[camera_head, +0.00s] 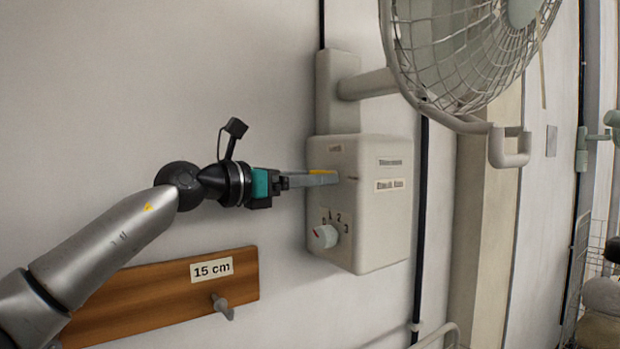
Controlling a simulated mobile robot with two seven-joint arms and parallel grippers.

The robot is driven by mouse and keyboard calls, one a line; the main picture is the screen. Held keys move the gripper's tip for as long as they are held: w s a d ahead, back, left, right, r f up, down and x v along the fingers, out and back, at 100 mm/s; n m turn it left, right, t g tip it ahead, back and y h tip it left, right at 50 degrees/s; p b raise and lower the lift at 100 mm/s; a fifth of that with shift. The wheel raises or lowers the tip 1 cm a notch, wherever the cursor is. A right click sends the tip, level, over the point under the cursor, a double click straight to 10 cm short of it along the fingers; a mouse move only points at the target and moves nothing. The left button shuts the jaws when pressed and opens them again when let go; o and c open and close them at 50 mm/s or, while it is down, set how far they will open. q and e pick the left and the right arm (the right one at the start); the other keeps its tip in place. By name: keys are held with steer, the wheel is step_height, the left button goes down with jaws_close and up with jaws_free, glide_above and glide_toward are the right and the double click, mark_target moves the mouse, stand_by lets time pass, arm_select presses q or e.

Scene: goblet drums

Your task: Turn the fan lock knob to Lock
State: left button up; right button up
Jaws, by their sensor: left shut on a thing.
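A pale fan control box (385,235) is fixed to the wall, with small labels on its faces. My left gripper (330,178) reaches in from the left, its fingers level and shut at the upper part of the box's left face, just below a small label (336,148). The fan lock knob is mostly or wholly hidden behind the fingers, so its setting cannot be read. A yellow strip shows along the top near the fingertips. A lower white dial (325,237) with a red mark and numbers around it is clear of the gripper. My right gripper is not in view.
The caged wall fan (465,50) juts out above the box on its arm. A wooden board (165,297) with a "15 cm" label and a peg (222,307) is below my left arm. A dark vertical pipe (421,200) runs right of the box.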

arm_select(q)
steer(key=c, duration=0.6)
steer(key=shift+m, duration=0.3)
steer(key=m+b, duration=0.4)
steer(key=m, duration=1.3)
steer(key=shift+m, duration=0.3)
steer(key=o, duration=1.3)
